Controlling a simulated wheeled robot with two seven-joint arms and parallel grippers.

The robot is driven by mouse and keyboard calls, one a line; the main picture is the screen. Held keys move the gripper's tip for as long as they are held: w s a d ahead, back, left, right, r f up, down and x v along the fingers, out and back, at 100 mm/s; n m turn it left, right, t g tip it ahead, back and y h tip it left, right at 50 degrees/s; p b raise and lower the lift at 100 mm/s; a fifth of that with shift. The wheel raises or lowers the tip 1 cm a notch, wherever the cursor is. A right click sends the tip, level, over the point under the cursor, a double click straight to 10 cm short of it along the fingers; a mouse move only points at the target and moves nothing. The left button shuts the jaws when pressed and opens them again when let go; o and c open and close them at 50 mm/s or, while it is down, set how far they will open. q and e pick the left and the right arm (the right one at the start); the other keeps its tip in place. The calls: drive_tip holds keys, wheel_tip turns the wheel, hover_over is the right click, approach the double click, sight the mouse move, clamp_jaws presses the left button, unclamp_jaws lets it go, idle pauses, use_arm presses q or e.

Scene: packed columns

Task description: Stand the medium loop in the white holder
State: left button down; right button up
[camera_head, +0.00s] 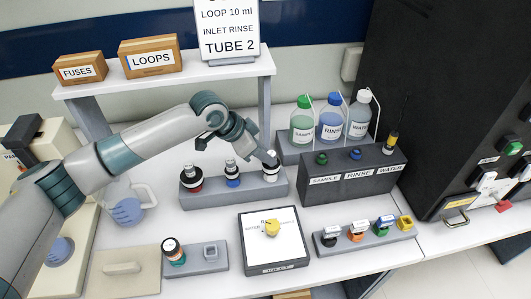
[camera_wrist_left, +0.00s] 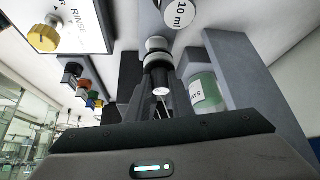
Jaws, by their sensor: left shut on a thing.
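A grey rack (camera_head: 212,197) in the head view bears three upright pieces: a red-ringed one (camera_head: 190,180), a blue-ringed one (camera_head: 232,176) and a white one (camera_head: 270,175) at the right end. My left gripper (camera_head: 269,158) is over the right end, shut on the top of the white piece, a pale round-topped loop (camera_wrist_left: 157,44) in the left wrist view. The fingers hide part of it, and I cannot tell its size or how it seats. A round tag (camera_wrist_left: 180,14) reading "10 ml" shows beside it. My right gripper is not in view.
Bottles (camera_head: 330,124) stand behind right, above a dark labelled block (camera_head: 345,182). A valve panel with a yellow knob (camera_head: 272,228), a block of coloured pieces (camera_head: 380,240) and a grey two-place block (camera_head: 212,266) lie in front. A jug (camera_head: 128,212) stands left.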

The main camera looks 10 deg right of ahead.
use_arm(q)
drive_tip(key=shift+f, duration=0.25)
drive_tip(key=c, duration=1.5)
unclamp_jaws()
drive_tip(key=shift+r, duration=0.1)
drive_tip(key=v, duration=1.1)
drive_tip(key=shift+s+a+r, duration=0.1)
drive_tip(key=shift+a+r, duration=0.2)
